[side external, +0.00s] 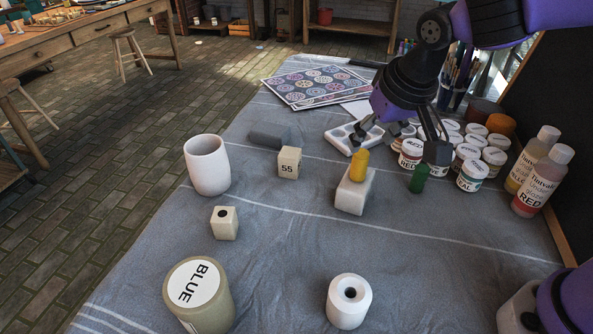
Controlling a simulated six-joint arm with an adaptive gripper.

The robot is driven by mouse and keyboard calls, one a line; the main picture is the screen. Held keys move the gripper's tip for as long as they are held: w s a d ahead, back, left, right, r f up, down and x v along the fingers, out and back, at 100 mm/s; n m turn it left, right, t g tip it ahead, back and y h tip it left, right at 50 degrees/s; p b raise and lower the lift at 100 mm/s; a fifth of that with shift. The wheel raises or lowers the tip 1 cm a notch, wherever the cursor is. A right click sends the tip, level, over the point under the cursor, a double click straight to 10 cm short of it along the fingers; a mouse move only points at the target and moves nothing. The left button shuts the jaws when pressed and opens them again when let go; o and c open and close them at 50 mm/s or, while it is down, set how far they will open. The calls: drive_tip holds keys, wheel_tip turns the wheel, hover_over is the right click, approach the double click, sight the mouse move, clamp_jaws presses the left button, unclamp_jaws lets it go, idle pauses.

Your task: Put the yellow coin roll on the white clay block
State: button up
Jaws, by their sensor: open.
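The yellow coin roll (359,166) stands upright and appears to rest on top of the white clay block (352,197), near the middle of the cloth-covered table. My gripper (400,145) is above and behind the block, to the upper right of the yellow roll. Its fingers are spread apart with nothing seen between them. The gripper looks clear of the yellow roll.
A green roll (418,178) stands right of the block, under one gripper finger. Paint jars (473,175) crowd the right, with bottles (541,180) beyond.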

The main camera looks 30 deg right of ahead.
drive_tip(key=s+d+r+n, duration=0.1)
drive_tip(key=s+d, duration=0.3)
drive_tip(key=s, duration=0.2)
drive_tip(key=s+d+r+t, duration=0.1)
drive_tip(key=s+d+r, duration=0.1)
drive_tip(key=s, duration=0.5)
drive_tip(key=shift+d+r+n+y, duration=0.25)
drive_tip(key=shift+d+n+y, duration=0.15)
drive_tip(key=shift+d, duration=0.5)
